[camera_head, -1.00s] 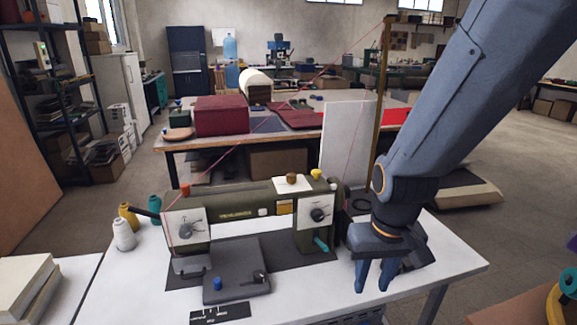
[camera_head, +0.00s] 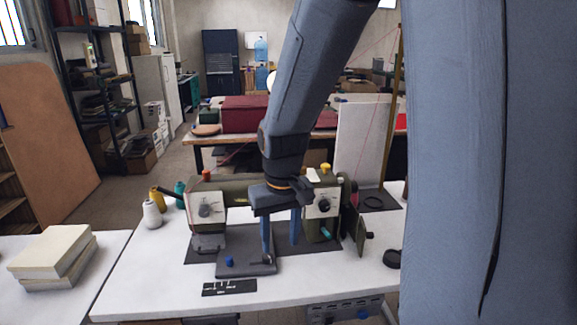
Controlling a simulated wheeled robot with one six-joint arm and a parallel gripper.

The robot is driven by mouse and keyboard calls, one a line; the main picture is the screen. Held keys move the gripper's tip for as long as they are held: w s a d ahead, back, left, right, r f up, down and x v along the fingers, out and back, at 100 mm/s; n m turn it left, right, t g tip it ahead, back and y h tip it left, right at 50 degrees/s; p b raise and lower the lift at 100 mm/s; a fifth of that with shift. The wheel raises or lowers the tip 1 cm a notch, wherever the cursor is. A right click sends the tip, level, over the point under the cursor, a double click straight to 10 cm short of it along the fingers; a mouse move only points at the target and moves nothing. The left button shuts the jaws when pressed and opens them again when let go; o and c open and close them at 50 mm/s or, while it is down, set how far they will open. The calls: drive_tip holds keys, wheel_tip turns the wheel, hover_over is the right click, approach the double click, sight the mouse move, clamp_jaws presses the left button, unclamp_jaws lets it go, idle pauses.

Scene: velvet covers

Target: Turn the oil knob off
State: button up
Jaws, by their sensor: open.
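A green sewing machine (camera_head: 234,184) stands on the white table. A grey plate (camera_head: 232,268) at its front bears a blue knob (camera_head: 229,261) and a small black knob (camera_head: 266,260). Black dials sit on the left face (camera_head: 204,211) and right face (camera_head: 324,206) of the machine. A teal knob (camera_head: 325,233) is low on the right. I cannot tell which is the oil knob; the label (camera_head: 229,288) is too small to read. My gripper (camera_head: 281,243) points down, open and empty, in front of the machine. Its left finger appears just above the black knob; contact is unclear.
Thread spools (camera_head: 152,214) stand left of the machine. Books (camera_head: 52,250) lie on a side table. A white panel (camera_head: 362,143) and a thin post stand behind on the right. The table (camera_head: 165,275) is clear at front left. My arm hides the machine's middle.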

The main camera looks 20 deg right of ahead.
drive_tip(key=w+d+r, duration=0.3)
drive_tip(key=w+d, duration=0.1)
drive_tip(key=w, duration=0.3)
drive_tip(key=w+d+r, duration=0.3)
drive_tip(key=w, duration=0.4)
drive_tip(key=m+g, duration=0.1)
approach(302, 171)
drive_tip(key=shift+w+d+f, duration=0.15)
drive_tip(key=shift+w, duration=0.2)
drive_tip(key=shift+w+d+f, duration=0.1)
drive_tip(key=shift+w+f, duration=0.05)
drive_tip(key=shift+w, duration=0.25)
drive_tip(key=shift+d, duration=0.1)
drive_tip(key=shift+f+p, duration=1.5)
drive_tip(key=shift+f, duration=2.25)
drive_tip(key=c, duration=1.1)
